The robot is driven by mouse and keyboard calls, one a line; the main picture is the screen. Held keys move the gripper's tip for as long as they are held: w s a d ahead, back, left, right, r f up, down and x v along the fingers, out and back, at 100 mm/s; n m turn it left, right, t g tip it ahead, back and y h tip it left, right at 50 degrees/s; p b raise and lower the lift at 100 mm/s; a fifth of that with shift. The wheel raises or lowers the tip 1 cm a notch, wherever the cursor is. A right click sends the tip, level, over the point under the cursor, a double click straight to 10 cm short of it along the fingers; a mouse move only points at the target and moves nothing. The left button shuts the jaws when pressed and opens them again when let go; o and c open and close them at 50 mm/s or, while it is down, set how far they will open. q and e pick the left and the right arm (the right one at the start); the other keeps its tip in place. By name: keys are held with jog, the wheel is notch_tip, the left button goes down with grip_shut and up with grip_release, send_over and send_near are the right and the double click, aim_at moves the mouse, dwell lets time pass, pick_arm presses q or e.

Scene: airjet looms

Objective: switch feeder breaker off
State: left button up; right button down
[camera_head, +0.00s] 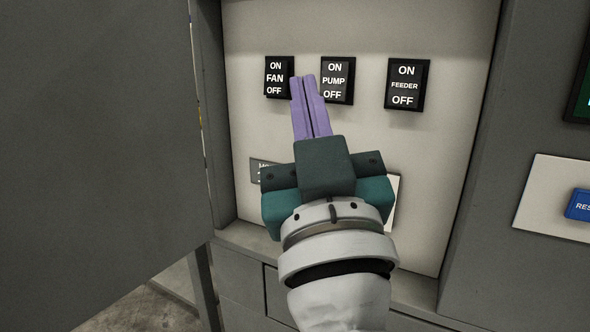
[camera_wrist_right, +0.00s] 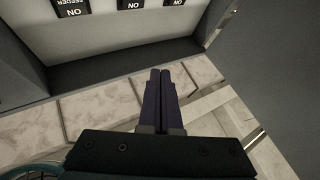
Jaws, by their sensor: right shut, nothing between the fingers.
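The feeder breaker (camera_head: 407,85) is a black rocker switch marked ON, FEEDER and OFF, at the right of a row of three on a pale panel. It also shows upside down at the top left of the right wrist view (camera_wrist_right: 72,7), partly cut off. My right gripper (camera_head: 304,78) is shut and empty, its purple fingers pointing up in front of the panel. In the head view its tips appear between the fan and pump breakers, left of the feeder breaker. Whether they touch the panel I cannot tell. My left gripper is not in view.
The fan breaker (camera_head: 278,78) and pump breaker (camera_head: 338,81) share the pale panel (camera_head: 440,150). A grey door (camera_head: 100,120) fills the left side. A blue button (camera_head: 579,205) sits on a white plate at the right. The panel around the feeder breaker is clear.

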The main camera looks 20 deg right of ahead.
aim_at(404, 88)
pick_arm(q)
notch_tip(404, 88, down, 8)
jog(key=b, duration=0.5)
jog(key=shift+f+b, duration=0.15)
jog(key=shift+b, duration=0.25)
pick_arm(e)
jog(key=s+d+f+m+g+h, duration=0.4)
jog(key=f+m+g+h, duration=0.3)
jog(key=h, duration=0.6)
jog(key=shift+d+f+m, duration=0.25)
jog(key=shift+d+m, duration=0.3)
jog(key=shift+m, duration=0.45)
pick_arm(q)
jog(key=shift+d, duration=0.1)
pick_arm(e)
jog(key=shift+w, duration=0.1)
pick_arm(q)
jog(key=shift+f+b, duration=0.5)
pick_arm(e)
jog(key=shift+w+d+f+x, duration=0.25)
jog(key=shift+f+x, duration=0.15)
jog(key=shift+x, duration=1.7)
jog(key=shift+w+d+f+x, duration=0.2)
jog(key=shift+f+x, duration=0.25)
jog(key=shift+x, duration=1.7)
jog(key=shift+w+d+f+x, duration=0.1)
jog(key=shift+d+f+x, duration=0.25)
jog(key=shift+x, duration=1.75)
